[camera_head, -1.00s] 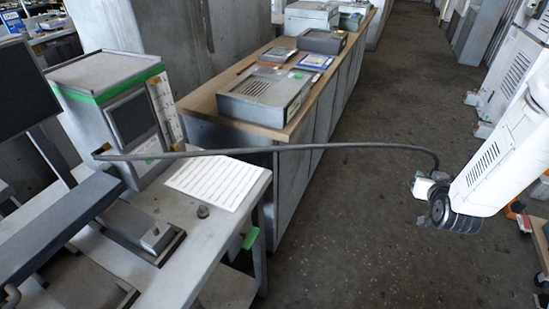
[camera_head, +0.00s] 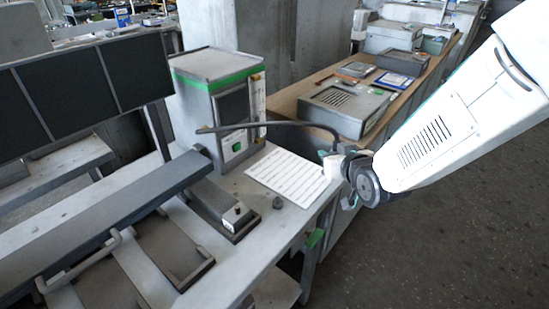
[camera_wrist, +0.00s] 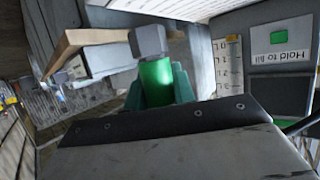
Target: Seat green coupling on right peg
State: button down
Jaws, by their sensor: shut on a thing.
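My gripper (camera_wrist: 160,88) is shut on the green coupling (camera_wrist: 156,78) in the wrist view. The coupling is a bright green cylinder between the two dark green fingers, with a grey block-like end beyond it. In the head view my gripper (camera_head: 343,168) is small, at the right of the grey workbench (camera_head: 215,285), near the right end of a white printed sheet. The coupling itself cannot be made out there. I cannot identify the right peg in either view.
A green-striped instrument box (camera_head: 215,105) stands at the back of the bench. A long wood-topped counter (camera_head: 310,85) runs behind. Open floor (camera_head: 440,235) lies to the right.

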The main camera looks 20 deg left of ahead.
jog(key=s+a+r+n+g+y, duration=0.25)
jog(key=s+a+r, duration=0.25)
jog(key=s+a, duration=0.65)
send_over(275, 199)
jog(key=shift+n+y, duration=0.35)
jog(key=shift+n, duration=0.1)
jog(key=shift+w+a+f, duration=0.15)
jog(key=shift+f, duration=2.35)
jog(key=shift+f, duration=1.4)
jog(key=c, duration=1.1)
grip_release()
